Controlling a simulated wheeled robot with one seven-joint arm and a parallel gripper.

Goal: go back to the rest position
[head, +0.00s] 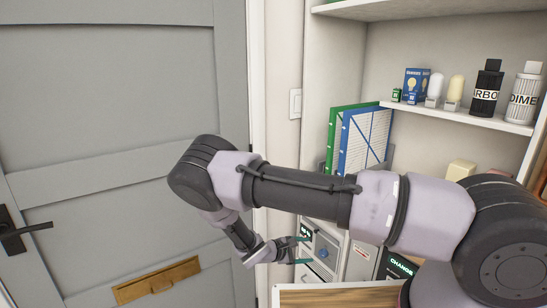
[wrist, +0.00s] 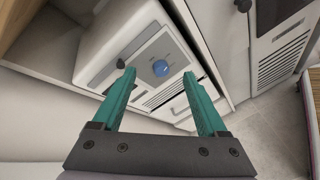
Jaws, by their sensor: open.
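My gripper (head: 298,250) is in the lower middle of the head view, at the end of my bent arm. In the wrist view my gripper (wrist: 166,95) shows its two teal fingers spread apart, with nothing between them. The appliance also shows in the head view (head: 326,250), just behind the fingers. I cannot tell how far the fingertips are from it. No towel is visible.
A grey door (head: 110,120) with a black handle (head: 25,230) and a brass mail slot (head: 155,281) fills the left. A shelf (head: 455,116) at right holds bottles and bulbs. Green and blue binders (head: 365,140) stand behind my arm.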

